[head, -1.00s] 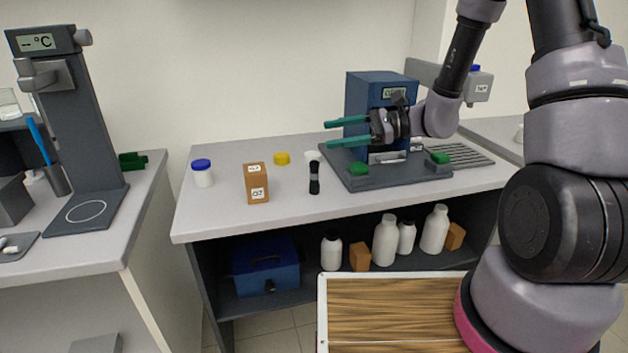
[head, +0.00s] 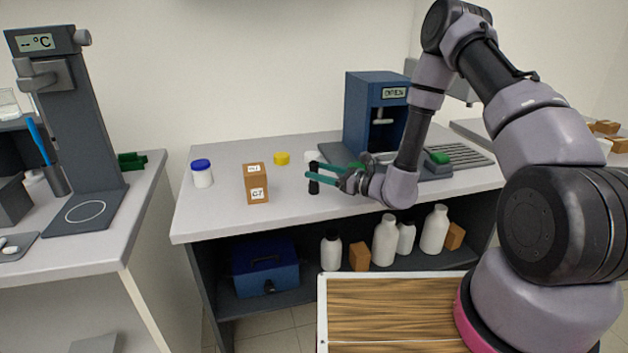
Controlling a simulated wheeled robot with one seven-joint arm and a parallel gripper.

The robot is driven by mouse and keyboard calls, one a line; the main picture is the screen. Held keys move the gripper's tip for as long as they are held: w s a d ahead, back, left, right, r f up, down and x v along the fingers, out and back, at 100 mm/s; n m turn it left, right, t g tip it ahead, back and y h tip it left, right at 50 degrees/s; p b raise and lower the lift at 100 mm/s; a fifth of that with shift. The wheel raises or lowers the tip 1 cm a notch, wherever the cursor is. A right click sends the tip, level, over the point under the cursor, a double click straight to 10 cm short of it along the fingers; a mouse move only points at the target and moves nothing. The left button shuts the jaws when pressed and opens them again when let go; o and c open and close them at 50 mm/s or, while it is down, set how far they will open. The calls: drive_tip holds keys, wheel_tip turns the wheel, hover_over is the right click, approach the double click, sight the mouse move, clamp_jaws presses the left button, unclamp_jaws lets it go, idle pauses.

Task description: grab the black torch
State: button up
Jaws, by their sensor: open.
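The black torch (head: 314,187) stands upright on the grey bench, right of a brown box. Its middle is partly hidden by my gripper. My gripper (head: 314,173) is open, with green fingers pointing left. In the picture its fingertips overlap the torch; I cannot tell whether the torch is between the fingers or whether they touch it.
The brown box (head: 256,184), a white jar with a blue lid (head: 202,173) and a yellow cap (head: 282,158) stand left of the torch. A blue rig (head: 367,108) on a dark base is behind my arm. The bench front (head: 235,223) is clear.

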drive_tip(key=x, duration=0.5)
drive_tip(key=shift+w+f, duration=0.1)
drive_tip(key=shift+w, duration=0.1)
clamp_jaws()
